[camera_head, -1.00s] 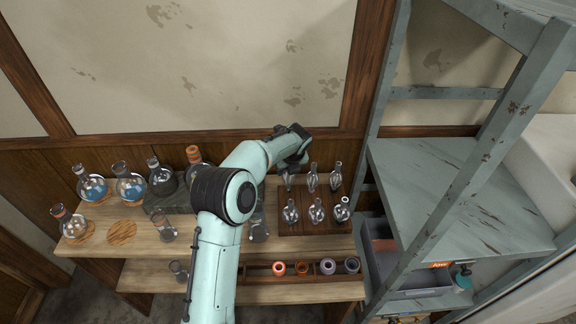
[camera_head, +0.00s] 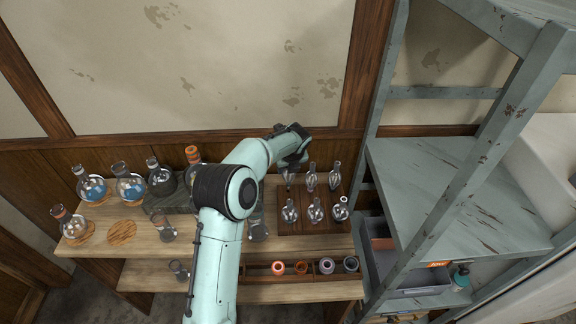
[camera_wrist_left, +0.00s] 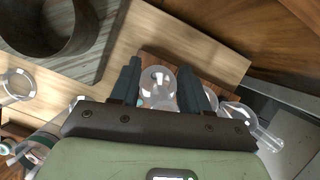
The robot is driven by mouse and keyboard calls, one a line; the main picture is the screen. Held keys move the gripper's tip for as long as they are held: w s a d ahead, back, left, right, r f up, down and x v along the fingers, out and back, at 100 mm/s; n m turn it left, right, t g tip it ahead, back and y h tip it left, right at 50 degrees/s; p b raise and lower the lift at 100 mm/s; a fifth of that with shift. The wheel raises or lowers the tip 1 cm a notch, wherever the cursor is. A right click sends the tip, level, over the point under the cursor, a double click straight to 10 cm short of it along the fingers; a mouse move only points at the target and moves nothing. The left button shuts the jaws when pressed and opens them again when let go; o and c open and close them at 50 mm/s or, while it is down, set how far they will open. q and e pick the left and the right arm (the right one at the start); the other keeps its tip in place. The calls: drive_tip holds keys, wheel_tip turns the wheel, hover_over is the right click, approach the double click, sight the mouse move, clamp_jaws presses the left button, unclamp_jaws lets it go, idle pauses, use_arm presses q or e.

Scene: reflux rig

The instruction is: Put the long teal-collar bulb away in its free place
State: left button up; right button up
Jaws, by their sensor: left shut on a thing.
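My left gripper (camera_head: 290,163) is over the back left corner of a dark wooden rack (camera_head: 284,227). In the left wrist view its two fingers (camera_wrist_left: 168,88) are shut on a clear glass bulb (camera_wrist_left: 158,80). In the head view this held bulb (camera_head: 289,176) hangs below the gripper, partly hidden by it. I cannot tell whether it touches the rack. A little teal shows near it in the wrist view, but its collar is not clear. Several similar glass bulbs stand in the rack, two in the back row (camera_head: 311,178) and three in front (camera_head: 315,211). My right gripper is not in view.
Flasks with blue liquid (camera_head: 92,187) and a dark flask (camera_head: 161,178) stand at the bench's left. An empty cork ring (camera_head: 121,232) lies nearby. Coloured rings (camera_head: 301,267) sit in a lower rail. A grey-green shelf unit (camera_head: 455,190) stands close on the right.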

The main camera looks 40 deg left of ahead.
use_arm(q)
drive_tip(key=shift+s+f+b, duration=0.15)
drive_tip(key=shift+f, duration=0.35)
drive_tip(key=shift+s+f+b, duration=0.15)
drive_tip(key=shift+f, duration=0.35)
drive_tip(key=shift+w+f, duration=0.15)
drive_tip(key=shift+f, duration=0.3)
drive_tip(key=o, duration=0.9)
drive_tip(key=shift+o, duration=0.2)
drive_tip(key=shift+r, duration=0.1)
drive_tip(key=v, duration=1.3)
